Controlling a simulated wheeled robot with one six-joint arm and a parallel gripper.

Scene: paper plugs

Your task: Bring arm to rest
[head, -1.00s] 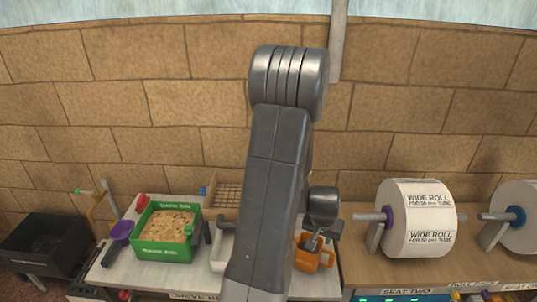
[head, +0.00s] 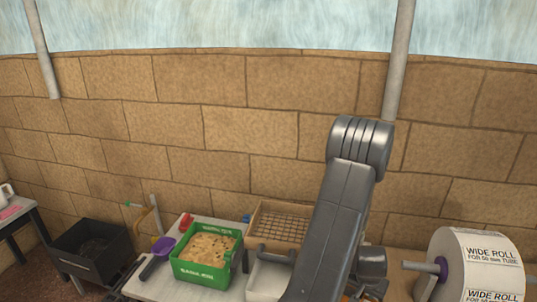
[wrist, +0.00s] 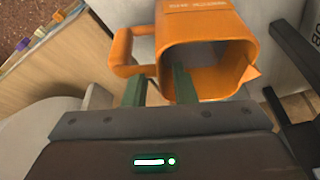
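In the wrist view my gripper (wrist: 157,76) shows two green fingers standing apart. An orange mug (wrist: 200,45) with a handle (wrist: 122,45) and dark lettering is just beyond them. One finger is at the mug's open mouth and the other is outside, near the handle side. The mug's near wall lies between the two, with a gap visible; I cannot tell whether either finger touches it. In the head view my arm (head: 335,220) reaches down to the bench, and its end and most of the mug are hidden or cut off by the frame.
A green box (head: 205,269) of crumbly material, a purple scoop (head: 162,246), a wooden-framed sieve (head: 280,226) and a white tray (head: 266,277) are left of my arm. A wide paper roll (head: 478,265) stands right. A black bin (head: 92,250) is further left.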

